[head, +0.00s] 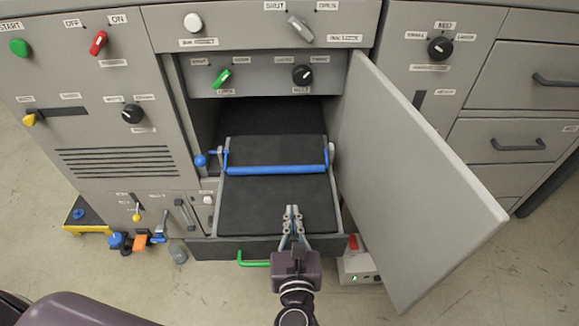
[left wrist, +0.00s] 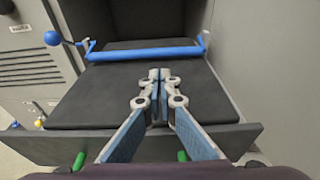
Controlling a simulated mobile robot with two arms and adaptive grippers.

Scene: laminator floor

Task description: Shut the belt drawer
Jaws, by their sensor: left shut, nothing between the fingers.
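The belt drawer (head: 222,247) is pulled out of the grey cabinet. Its dark belt surface (head: 277,195) and a blue bar (head: 277,170) across it show in the head view. A green handle (head: 252,263) is on its front; parts of green also show low in the left wrist view (left wrist: 182,156). My left gripper (head: 292,210) is shut and empty, with its fingertips over the front part of the belt. In the left wrist view its fingertips (left wrist: 159,78) point toward the blue bar (left wrist: 146,53). Whether they touch the belt I cannot tell. My right gripper is not in view.
A grey door (head: 415,180) stands open to the right of the drawer. A white box (head: 358,268) with a red part sits on the floor at the drawer's right. Tools and a yellow stand (head: 85,216) are at the left. The front floor is partly clear.

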